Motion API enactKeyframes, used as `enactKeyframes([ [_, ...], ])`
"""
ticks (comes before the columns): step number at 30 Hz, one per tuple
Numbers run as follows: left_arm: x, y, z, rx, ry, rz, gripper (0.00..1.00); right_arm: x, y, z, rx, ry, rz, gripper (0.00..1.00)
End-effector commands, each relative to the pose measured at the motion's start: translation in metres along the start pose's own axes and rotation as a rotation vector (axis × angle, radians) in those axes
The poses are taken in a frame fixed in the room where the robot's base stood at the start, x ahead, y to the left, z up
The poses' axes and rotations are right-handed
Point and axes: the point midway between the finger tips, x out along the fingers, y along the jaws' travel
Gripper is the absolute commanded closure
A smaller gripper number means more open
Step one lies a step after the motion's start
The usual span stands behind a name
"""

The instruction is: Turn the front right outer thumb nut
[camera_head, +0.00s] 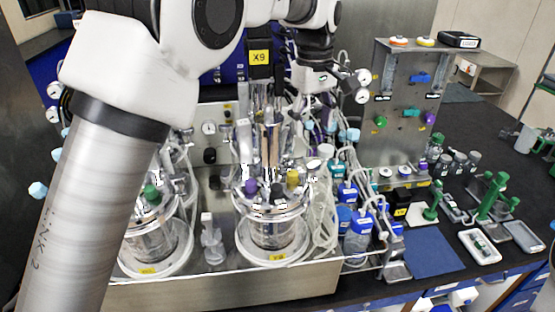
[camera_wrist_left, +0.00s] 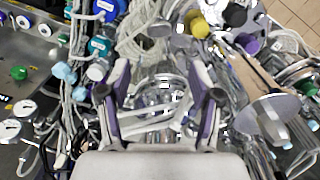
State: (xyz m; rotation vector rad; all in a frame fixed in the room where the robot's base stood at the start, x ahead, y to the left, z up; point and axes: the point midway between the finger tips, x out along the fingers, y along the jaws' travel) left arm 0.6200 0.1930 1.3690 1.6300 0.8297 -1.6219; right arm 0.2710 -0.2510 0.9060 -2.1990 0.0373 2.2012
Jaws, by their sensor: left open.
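Two glass bioreactors with metal lids stand on a steel tray in the head view: the left bioreactor (camera_head: 148,240) is partly behind my left arm, and the right bioreactor (camera_head: 272,232) stands in the middle. The right one's lid carries purple, black and yellow caps; the yellow cap (camera_wrist_left: 200,27) also shows in the wrist view. I cannot single out the front right outer thumb nut among the small lid fittings. My left gripper (camera_wrist_left: 160,78) is open, its two purple-lined fingers apart over clear tubing and metal fittings. In the head view it is above and behind the right lid, partly hidden by clutter.
Looped clear tubing (camera_head: 322,215) hangs right of the right bioreactor. Blue-capped bottles (camera_head: 358,235) stand beside it. A steel panel (camera_head: 405,105) with coloured knobs rises behind. A blue mat (camera_head: 433,253) and green stands (camera_head: 492,200) occupy the black bench at right.

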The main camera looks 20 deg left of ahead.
Motion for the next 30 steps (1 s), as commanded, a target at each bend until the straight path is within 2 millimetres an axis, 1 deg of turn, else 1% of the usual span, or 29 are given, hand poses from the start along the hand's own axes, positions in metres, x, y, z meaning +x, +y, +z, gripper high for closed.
enactKeyframes([
  [1, 0.01, 0.003, 0.005, 0.011, 0.007, -0.017, 0.36, 0.003, 0.0, 0.0, 0.001, -0.001, 0.0, 0.6],
  [5, 0.023, 0.004, 0.007, 0.018, 0.006, -0.033, 0.36, 0.001, 0.0, 0.001, 0.001, -0.002, 0.0, 0.6],
  [8, 0.036, 0.003, 0.007, 0.017, 0.005, -0.035, 0.36, -0.005, 0.0, 0.001, 0.002, -0.002, 0.0, 0.6],
  [12, 0.063, 0.002, 0.007, 0.017, 0.004, -0.036, 0.36, -0.015, 0.0, 0.001, 0.001, -0.001, 0.0, 0.6],
  [16, 0.084, 0.002, 0.006, 0.018, 0.006, -0.033, 0.36, -0.022, 0.0, 0.0, 0.001, -0.001, 0.0, 0.6],
  [19, 0.092, 0.001, 0.006, 0.018, 0.006, -0.032, 0.36, -0.023, 0.0, 0.0, 0.001, -0.001, 0.0, 0.6],
  [25, 0.095, 0.001, 0.006, 0.018, 0.008, -0.03, 0.36, -0.021, 0.0, 0.0, 0.001, -0.001, 0.0, 0.6],
  [26, 0.095, 0.001, 0.006, 0.018, 0.007, -0.03, 0.4, -0.021, 0.0, 0.0, 0.001, -0.001, 0.0, 0.6],
  [27, 0.095, 0.001, 0.006, 0.018, 0.007, -0.03, 0.54, -0.021, 0.0, 0.0, 0.001, -0.001, 0.0, 0.6],
  [29, 0.094, 0.001, 0.006, 0.018, 0.007, -0.03, 0.75, -0.021, 0.0, 0.0, 0.001, -0.001, 0.0, 0.6],
  [30, 0.094, 0.001, 0.006, 0.018, 0.007, -0.03, 0.89, -0.021, 0.0, 0.0, 0.001, -0.001, 0.0, 0.6],
])
